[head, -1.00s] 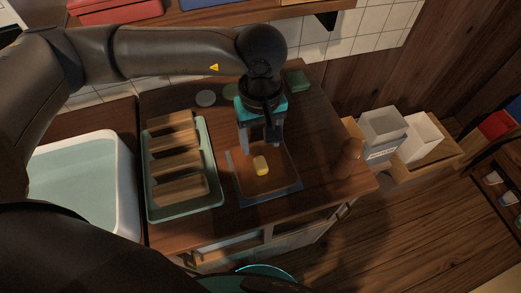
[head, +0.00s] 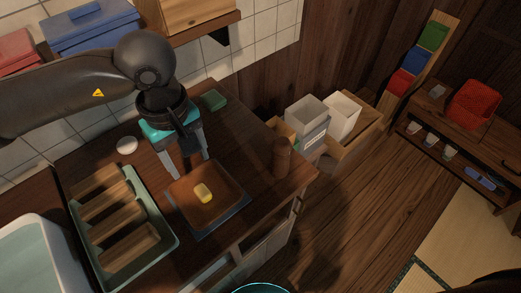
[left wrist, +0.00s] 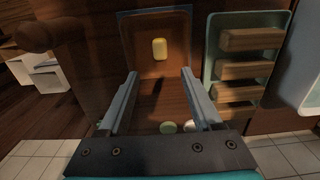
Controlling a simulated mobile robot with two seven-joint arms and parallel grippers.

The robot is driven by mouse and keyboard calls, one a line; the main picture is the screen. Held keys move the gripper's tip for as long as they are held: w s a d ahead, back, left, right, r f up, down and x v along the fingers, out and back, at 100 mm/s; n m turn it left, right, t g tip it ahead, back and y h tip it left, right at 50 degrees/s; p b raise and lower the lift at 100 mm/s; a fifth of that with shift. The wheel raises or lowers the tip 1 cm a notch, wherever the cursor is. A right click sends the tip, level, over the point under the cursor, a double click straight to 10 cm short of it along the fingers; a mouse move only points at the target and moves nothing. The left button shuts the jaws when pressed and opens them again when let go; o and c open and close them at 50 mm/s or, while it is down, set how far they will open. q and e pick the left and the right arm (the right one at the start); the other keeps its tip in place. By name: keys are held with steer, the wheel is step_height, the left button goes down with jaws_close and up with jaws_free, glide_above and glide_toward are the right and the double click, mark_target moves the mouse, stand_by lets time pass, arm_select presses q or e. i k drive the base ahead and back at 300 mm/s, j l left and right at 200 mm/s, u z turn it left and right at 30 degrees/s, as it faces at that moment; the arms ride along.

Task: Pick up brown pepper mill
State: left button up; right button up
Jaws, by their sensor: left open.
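The brown pepper mill (head: 281,157) stands upright near the right edge of the wooden counter in the head view. In the left wrist view a dark brown rounded shape at the upper left looks like the mill (left wrist: 48,37). My left gripper (head: 190,168) is open and empty, pointing down over the back edge of a square brown tray, to the left of the mill and apart from it. Its two spread fingers also show in the left wrist view (left wrist: 160,76). My right gripper does not show.
The brown tray (head: 182,189) holds a yellow block (head: 203,193). A green rack (head: 165,232) with wooden pieces lies to its left. Counter between tray and mill is clear.

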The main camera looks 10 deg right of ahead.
mark_target(279, 166)
steer(key=k+l+z, duration=0.25)
steer(key=l, duration=0.35)
steer(key=l+z, duration=0.25)
steer(key=l, duration=0.35)
